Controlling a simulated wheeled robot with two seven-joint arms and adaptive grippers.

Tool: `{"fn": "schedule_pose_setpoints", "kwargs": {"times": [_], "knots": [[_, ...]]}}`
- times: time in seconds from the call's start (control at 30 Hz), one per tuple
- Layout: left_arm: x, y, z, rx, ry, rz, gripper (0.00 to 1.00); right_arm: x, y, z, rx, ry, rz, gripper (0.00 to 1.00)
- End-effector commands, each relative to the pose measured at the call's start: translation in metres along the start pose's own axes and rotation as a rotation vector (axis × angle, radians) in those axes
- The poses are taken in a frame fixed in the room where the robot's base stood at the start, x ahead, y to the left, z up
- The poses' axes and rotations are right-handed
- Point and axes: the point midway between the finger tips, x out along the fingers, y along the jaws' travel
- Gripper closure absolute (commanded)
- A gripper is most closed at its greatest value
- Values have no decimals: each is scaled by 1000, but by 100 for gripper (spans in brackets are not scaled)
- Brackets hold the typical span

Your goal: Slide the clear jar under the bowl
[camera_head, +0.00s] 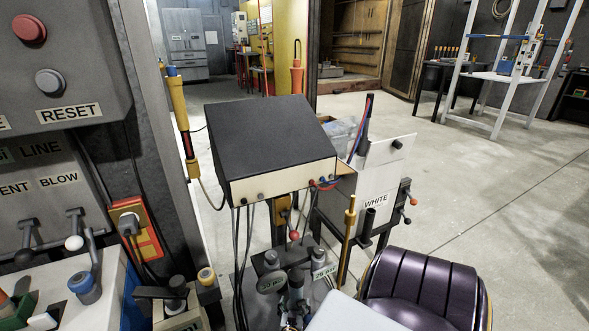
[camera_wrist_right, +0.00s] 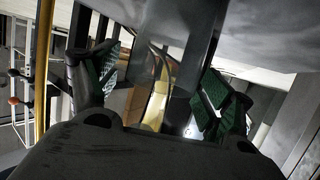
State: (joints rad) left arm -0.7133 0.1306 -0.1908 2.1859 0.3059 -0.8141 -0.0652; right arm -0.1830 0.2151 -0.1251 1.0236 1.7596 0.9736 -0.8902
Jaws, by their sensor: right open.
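My right gripper (camera_wrist_right: 162,78) shows in the right wrist view with its two green-padded fingers spread apart. Between and beyond the fingers stands a see-through upright shape with a pale yellowish cone behind or inside it; I cannot tell whether it is the clear jar. No contact with the fingers can be made out. A smooth grey surface fills the top right of that view; I cannot tell whether it is the bowl. In the head view I cannot make out the jar or the bowl, and my left gripper is not in view.
A black-topped instrument box (camera_head: 270,140) stands mid-picture with cables hanging down. A panel labelled RESET (camera_head: 68,113) is at the left. A plate labelled WHITE (camera_head: 376,201) and a dark ribbed seat (camera_head: 425,290) are at the right. Open floor (camera_head: 490,190) lies beyond.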

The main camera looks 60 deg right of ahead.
Motion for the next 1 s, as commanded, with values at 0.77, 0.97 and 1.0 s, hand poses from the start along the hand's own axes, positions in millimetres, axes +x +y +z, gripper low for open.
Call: {"fn": "schedule_pose_setpoints", "kwargs": {"times": [0.77,0.97,1.0], "knots": [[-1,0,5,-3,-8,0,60,-48,5,4,-4,-5,6,19],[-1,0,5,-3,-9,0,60,-72,3,3,-3,-4,3,19],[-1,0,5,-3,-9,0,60,-77,2,3,-2,-4,2,19]]}}
